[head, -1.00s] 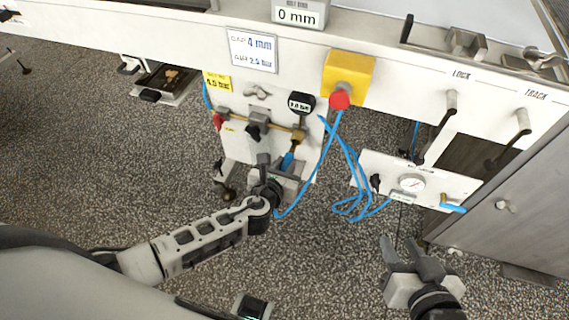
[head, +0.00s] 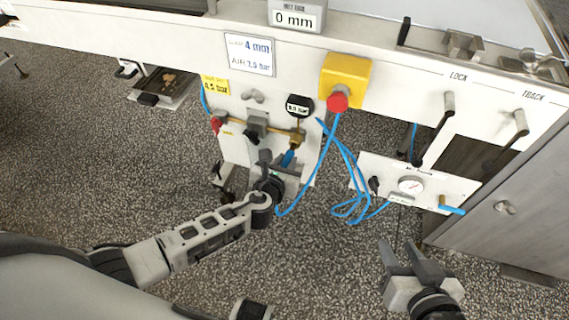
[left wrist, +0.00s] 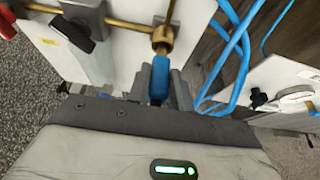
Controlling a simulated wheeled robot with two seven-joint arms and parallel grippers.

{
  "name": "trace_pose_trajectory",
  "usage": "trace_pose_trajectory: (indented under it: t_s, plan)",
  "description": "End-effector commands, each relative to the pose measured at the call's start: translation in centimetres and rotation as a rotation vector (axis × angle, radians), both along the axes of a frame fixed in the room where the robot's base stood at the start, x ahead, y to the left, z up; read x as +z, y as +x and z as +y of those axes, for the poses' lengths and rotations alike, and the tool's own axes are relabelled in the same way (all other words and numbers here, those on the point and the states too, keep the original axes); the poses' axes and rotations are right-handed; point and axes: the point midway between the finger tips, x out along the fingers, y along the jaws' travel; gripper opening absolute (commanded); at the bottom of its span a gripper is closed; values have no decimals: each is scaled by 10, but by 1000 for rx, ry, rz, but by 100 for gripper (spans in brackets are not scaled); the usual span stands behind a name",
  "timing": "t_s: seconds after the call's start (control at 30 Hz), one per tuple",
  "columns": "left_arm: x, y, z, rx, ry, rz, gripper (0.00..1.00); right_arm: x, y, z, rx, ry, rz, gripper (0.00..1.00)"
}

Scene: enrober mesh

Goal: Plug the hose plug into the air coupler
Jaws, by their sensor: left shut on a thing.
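The blue hose plug (head: 288,158) is held between the fingers of my left gripper (head: 279,169), which is shut on it. The plug also shows upright in the left wrist view (left wrist: 159,80), between the two grey fingers. The brass air coupler (head: 297,144) hangs from a brass pipe just above the plug; it also shows in the left wrist view (left wrist: 162,38). The plug's upper end is right below the coupler, roughly in line with it. I cannot tell whether they touch. My right gripper (head: 402,250) is open and empty, low at the right.
A blue hose (head: 322,165) loops beside my left gripper toward a gauge panel (head: 365,170). A black gauge (head: 299,105) sits above the coupler, and a grey valve with a black handle (head: 257,125) is left of it. A red button on a yellow box (head: 346,75) is above right.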

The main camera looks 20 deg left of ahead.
Motion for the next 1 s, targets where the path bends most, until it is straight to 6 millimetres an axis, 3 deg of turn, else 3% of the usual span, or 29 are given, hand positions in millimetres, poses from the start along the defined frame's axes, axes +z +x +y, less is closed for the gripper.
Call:
trace_pose_trajectory:
  t_s: [0.77, 0.8, 0.83, 0.87, 1.0]
  plan:
    - [1, 20, -1, -1, 0, -2, 0, -3, 0, 0, 0, 0, 0, 36]
    - [1, 20, -1, -1, 0, -1, 33, -2, 0, 0, 0, 0, 0, 36]
    - [1, 20, -1, -1, 0, -2, 41, -2, 0, 0, 0, 0, 0, 36]
    - [1, 20, -1, -1, 0, -2, 47, -2, 0, 0, 0, 0, 0, 36]
    - [0, 19, -1, -1, 0, -1, 47, -2, 0, 0, 0, 0, 0, 36]
